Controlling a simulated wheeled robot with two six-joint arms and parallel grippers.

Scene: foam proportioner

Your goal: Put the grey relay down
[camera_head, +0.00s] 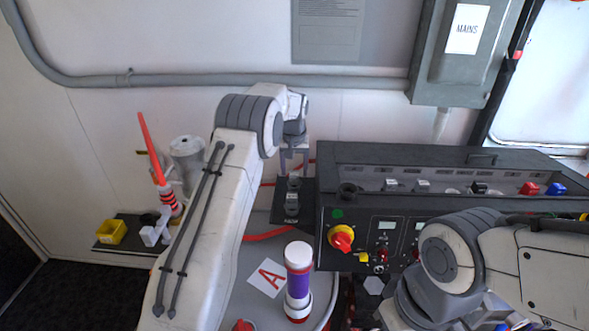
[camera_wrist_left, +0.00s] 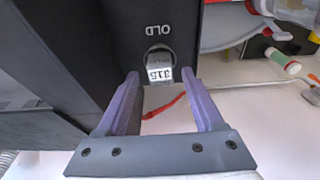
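The grey relay (camera_wrist_left: 160,73) sits in a round recess of a black plate marked OLD (camera_wrist_left: 167,12) in the left wrist view. Its numbered face shows. In the head view the relay (camera_head: 291,204) is on the small black plate at the left end of the black console. My left gripper (camera_head: 293,158) is just above it; in the left wrist view its two fingers (camera_wrist_left: 160,77) are apart, with the relay between and beyond their tips and gaps on both sides. My right arm is at the lower right of the head view; its gripper is hidden.
The black console (camera_head: 350,158) with relays, knobs and switches stands to the right. A yellow bin (camera_head: 111,232) is at the far left.

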